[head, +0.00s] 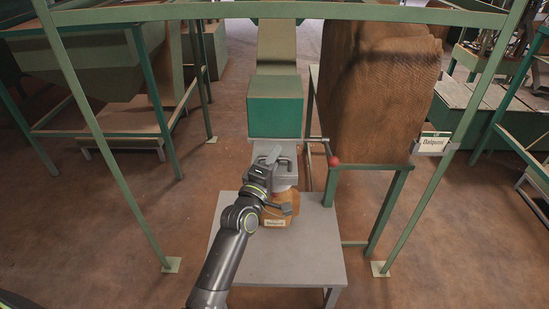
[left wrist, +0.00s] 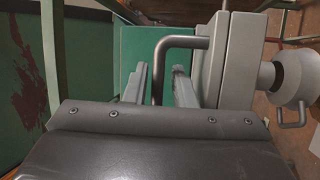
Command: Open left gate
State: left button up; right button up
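The hopper outlet is a grey metal housing (head: 262,150) under a green chute (head: 275,108), in the middle of the head view. My left gripper (head: 268,163) is at this housing, and its fingers are hard to make out there. In the left wrist view, a bent grey bar handle (left wrist: 184,42) projects from a pale grey block (left wrist: 216,52). The fingers of my left gripper (left wrist: 162,70) stand apart, with the handle's upright leg between them. A gap shows beside the leg, so no grip is evident. My right gripper is not in view.
A brown package (head: 272,219) with a label is on the grey table (head: 285,262) below the outlet. Green frame posts (head: 112,160) stand on both sides. The table's front is clear.

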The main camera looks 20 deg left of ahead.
pick_arm(q)
jog(key=shift+o, duration=0.7)
jog(key=shift+s+a+f, duration=0.1)
jog(key=shift+s+f, duration=0.1)
jog(key=shift+s, duration=0.3)
jog(key=b+v, duration=0.6)
jog(key=v, duration=1)
jog(key=shift+s, duration=0.2)
